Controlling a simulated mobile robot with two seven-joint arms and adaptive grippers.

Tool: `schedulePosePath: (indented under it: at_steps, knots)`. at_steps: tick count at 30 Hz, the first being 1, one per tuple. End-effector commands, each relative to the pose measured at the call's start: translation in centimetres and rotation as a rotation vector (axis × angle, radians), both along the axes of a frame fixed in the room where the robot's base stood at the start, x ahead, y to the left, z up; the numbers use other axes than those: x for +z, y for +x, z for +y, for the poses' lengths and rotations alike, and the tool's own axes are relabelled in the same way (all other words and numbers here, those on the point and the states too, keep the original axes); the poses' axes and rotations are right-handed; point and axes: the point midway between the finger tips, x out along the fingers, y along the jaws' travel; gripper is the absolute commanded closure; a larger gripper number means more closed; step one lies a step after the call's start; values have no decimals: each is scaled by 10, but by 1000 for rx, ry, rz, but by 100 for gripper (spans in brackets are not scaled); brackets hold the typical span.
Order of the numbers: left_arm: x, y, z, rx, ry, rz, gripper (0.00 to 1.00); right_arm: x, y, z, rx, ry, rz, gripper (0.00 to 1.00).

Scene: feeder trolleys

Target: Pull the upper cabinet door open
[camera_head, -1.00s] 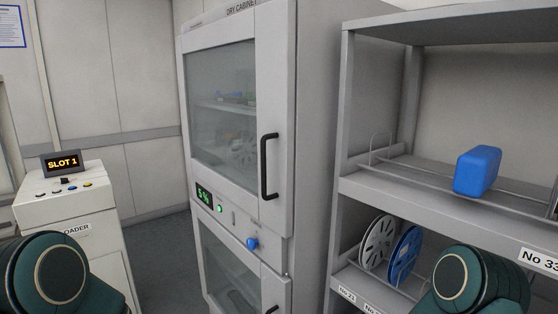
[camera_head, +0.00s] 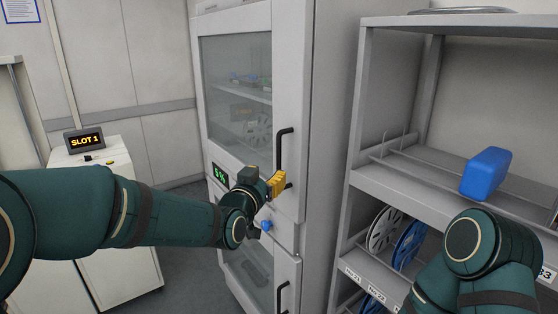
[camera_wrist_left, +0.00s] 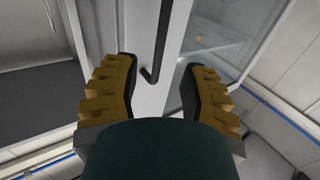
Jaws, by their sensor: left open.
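The upper cabinet door (camera_head: 239,153) has a glass window and appears shut. Its black vertical bar handle (camera_head: 284,147) is on the door's right side. My left gripper (camera_head: 277,184) is open, with yellow-padded fingers, at the handle's lower end. In the left wrist view the handle (camera_wrist_left: 163,40) runs down between the line of the two open fingers of my left gripper (camera_wrist_left: 158,88), its lower end closer to the left finger. I cannot tell whether either finger touches it. My right gripper is out of view; only my right arm shows.
A lower door with its own handle (camera_head: 281,297) sits below. A blue knob (camera_head: 266,225) is just under my gripper. A shelf rack (camera_head: 368,180) with a blue box (camera_head: 486,173) and reels stands at the right. A loader with a lit display (camera_head: 84,139) stands at the left.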

Motion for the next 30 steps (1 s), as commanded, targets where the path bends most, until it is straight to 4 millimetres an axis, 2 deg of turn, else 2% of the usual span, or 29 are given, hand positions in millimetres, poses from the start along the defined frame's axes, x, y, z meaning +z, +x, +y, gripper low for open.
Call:
schedulePosePath:
  at_steps: [6, 12, 18, 28, 30]
  knots:
    - [0, 41, -15, 0, 2, 2, 57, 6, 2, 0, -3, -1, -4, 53]
    - [0, 69, -25, 1, 2, 2, 57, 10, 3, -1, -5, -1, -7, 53]
    - [0, 82, -29, 1, 0, 2, 57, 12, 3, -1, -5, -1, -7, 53]
    - [-1, 83, -30, 1, 0, 3, 57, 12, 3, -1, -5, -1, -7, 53]
    - [-1, 83, -30, 1, 0, 3, 82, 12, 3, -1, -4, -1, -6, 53]
